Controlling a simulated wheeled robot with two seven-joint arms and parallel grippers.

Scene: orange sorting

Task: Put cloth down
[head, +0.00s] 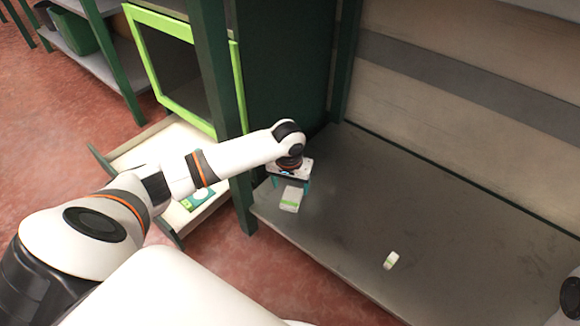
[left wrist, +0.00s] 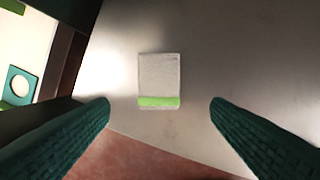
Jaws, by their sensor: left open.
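The cloth (head: 291,199) is a folded light-grey piece with a green stripe. It lies on the grey table (head: 330,220) near its left front edge. In the left wrist view the cloth (left wrist: 159,78) lies flat between and beyond my fingers, with its green band toward the camera's lower side. My left gripper (head: 290,185) is above it, and its fingers are spread wide on either side without touching it in the left wrist view (left wrist: 160,105). My right gripper is not in view; only a bit of arm shows at the lower right edge.
A small white and green item (head: 391,260) lies on the table to the right. An open drawer (head: 150,150) with a teal-and-white item (head: 198,199) is at left. A green-framed cabinet (head: 239,85) and a dark green post stand close to the left arm.

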